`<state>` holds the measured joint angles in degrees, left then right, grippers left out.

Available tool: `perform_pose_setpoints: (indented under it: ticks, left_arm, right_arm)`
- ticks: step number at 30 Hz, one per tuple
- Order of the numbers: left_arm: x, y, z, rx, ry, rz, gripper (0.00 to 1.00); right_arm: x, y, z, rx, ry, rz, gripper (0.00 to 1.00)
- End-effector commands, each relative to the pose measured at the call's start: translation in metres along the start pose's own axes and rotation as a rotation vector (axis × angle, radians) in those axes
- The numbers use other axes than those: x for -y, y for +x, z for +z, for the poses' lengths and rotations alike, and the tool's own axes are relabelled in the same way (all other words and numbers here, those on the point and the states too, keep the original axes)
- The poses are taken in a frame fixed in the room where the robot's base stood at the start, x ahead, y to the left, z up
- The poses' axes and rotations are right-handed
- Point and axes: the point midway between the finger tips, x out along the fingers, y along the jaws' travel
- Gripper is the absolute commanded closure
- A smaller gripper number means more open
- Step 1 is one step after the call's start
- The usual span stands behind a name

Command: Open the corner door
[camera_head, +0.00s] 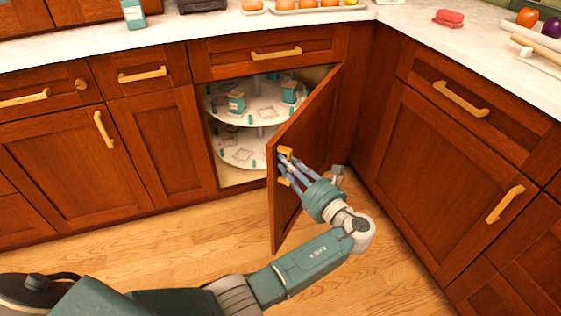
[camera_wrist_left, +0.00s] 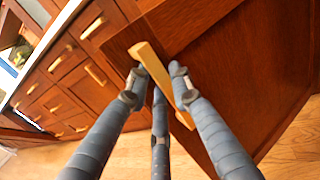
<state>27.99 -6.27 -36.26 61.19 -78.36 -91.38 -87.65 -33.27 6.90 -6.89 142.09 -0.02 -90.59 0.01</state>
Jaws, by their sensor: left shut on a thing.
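The corner door (camera_head: 305,122) is a reddish-brown wooden panel, standing well open and swung out from the corner cabinet. My left gripper (camera_head: 284,167) is shut on the door's handle near its free edge. In the left wrist view the tan bar handle (camera_wrist_left: 150,62) lies between the fingers of my left gripper (camera_wrist_left: 157,88), against the door panel (camera_wrist_left: 235,75). Inside the opening, two round white shelves (camera_head: 232,108) carry small teal and white items. My right gripper is not in view.
Countertops (camera_head: 215,28) run along the back and right, with a red item (camera_head: 448,18) and a tray of orange things (camera_head: 305,8). Drawers and closed cabinets (camera_head: 455,160) flank the corner. The wooden floor (camera_head: 190,240) in front is clear apart from my own arm above it.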

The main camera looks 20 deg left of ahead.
Motion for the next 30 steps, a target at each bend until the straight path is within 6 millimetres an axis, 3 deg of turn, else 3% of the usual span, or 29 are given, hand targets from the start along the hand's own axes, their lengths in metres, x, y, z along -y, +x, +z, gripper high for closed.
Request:
perform_pose_setpoints:
  ticks: [14,15,17,26,30]
  left_arm:
    - [0.005,-0.004,0.001,0.001,-0.001,-0.006,1.00]
    - [0.005,-0.004,0.001,0.001,-0.001,-0.006,0.71]
    - [0.005,-0.004,0.001,0.001,-0.002,-0.006,0.60]
    - [0.004,-0.003,0.002,0.002,-0.001,-0.003,0.60]
    - [0.004,-0.003,0.011,0.002,-0.004,-0.002,0.60]
  right_arm:
    - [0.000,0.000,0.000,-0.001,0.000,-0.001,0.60]
    - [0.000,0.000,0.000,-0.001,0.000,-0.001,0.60]
    - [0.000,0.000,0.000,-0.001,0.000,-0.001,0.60]
    - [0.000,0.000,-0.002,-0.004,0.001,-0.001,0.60]
    - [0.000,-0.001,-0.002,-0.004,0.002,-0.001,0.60]
